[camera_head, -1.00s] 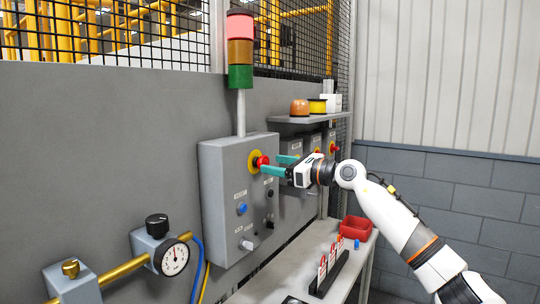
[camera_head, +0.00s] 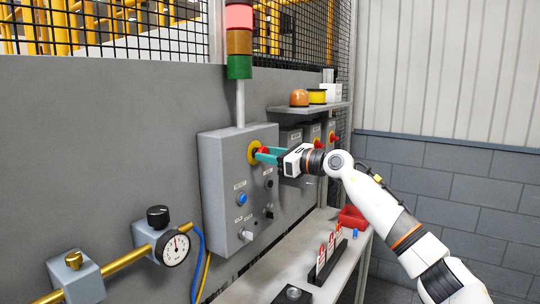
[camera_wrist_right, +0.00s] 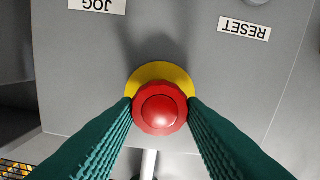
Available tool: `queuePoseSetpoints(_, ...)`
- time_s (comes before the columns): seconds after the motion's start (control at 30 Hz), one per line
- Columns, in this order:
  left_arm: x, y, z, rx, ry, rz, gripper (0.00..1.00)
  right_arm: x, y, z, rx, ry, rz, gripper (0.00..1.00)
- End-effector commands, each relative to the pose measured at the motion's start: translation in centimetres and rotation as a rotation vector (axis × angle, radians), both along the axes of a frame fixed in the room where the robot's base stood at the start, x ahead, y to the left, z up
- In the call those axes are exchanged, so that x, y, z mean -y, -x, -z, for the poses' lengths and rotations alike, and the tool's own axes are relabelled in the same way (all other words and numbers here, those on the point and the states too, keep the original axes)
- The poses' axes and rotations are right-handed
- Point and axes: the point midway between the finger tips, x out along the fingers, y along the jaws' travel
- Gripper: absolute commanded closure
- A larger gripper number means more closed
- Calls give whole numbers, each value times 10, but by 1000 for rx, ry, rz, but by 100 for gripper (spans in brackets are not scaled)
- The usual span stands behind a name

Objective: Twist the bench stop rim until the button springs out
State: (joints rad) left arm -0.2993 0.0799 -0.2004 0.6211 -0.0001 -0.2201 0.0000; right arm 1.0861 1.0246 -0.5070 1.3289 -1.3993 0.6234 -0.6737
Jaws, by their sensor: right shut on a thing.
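The bench stop is a red mushroom button (camera_wrist_right: 160,108) with a darker red rim, on a yellow round plate (camera_wrist_right: 158,77), mounted on the grey control box. In the head view the yellow plate (camera_head: 253,152) shows at the upper part of the box front. My right gripper (camera_head: 262,155) reaches it from the right. In the right wrist view, the two green ribbed fingers (camera_wrist_right: 160,112) sit on either side of the red rim and are shut on it. Whether the button is in or out cannot be told. My left gripper is not in view.
The grey control box (camera_head: 215,185) also carries a blue button (camera_head: 242,200) and several knobs. A red-amber-green stack light (camera_head: 239,42) stands above it. A shelf (camera_head: 310,107) is behind my gripper. A bench with a red bin (camera_head: 352,217) is below right.

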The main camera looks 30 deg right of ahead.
Motion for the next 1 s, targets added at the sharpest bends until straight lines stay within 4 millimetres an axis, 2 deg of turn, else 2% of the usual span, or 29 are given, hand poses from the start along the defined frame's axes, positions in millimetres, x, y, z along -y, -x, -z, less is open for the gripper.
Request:
queuePoseSetpoints(0.27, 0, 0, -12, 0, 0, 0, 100, 0, 0, -3, -44, -100, 0, 86)
queuePoseSetpoints(0.7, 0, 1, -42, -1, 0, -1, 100, 1, 0, -4, -170, -408, 1, 86)
queuePoseSetpoints(1.0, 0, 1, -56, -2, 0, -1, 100, 2, -1, -3, -228, -556, 1, 86)
